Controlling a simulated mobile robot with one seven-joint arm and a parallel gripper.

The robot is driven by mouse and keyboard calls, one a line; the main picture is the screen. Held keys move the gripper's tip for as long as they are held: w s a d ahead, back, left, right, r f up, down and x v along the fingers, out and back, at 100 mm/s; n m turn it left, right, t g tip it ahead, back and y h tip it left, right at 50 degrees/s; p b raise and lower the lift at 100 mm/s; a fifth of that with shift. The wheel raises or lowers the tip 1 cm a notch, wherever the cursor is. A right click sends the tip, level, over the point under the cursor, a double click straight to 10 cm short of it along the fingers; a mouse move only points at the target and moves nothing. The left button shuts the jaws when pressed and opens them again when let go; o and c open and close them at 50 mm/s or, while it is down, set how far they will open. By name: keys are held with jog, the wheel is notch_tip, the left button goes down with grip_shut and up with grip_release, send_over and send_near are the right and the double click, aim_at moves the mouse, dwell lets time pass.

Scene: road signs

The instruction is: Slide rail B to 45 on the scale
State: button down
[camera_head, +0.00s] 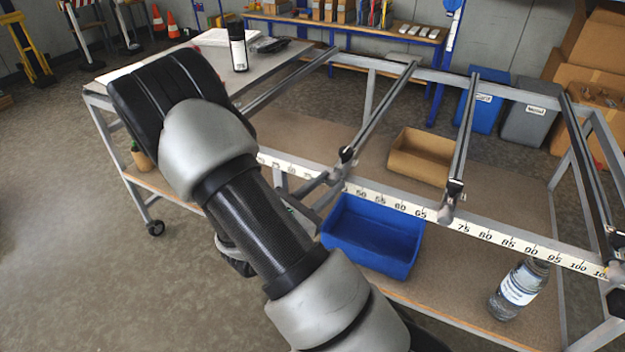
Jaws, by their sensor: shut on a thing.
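Several grey rails run from the back bar to the front bar of a metal frame. The rail left of centre (382,105) is probably rail B, but I cannot read a letter on it. Its front end has a black clamp (346,154) and meets the white scale (392,200) just left of the printed 50. The 45 mark is hidden there. My gripper (326,186) is at this front end, partly hidden behind my arm, and seems shut on the rail's end piece. Another rail (465,130) ends near 70.
A right-hand rail (588,160) ends past 100. A blue crate (372,235), a cardboard tray (420,157) and a labelled jar (519,289) stand on the lower shelf. A black bottle (238,48) stands on the left tabletop (265,75). My arm hides part of the scale.

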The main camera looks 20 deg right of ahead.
jog(key=shift+s+d, duration=0.5)
jog(key=shift+s, duration=0.15)
jog(key=c, duration=1.4)
grip_release()
jog(key=shift+a, duration=0.15)
jog(key=v, duration=1.7)
jog(key=shift+s+a, duration=0.1)
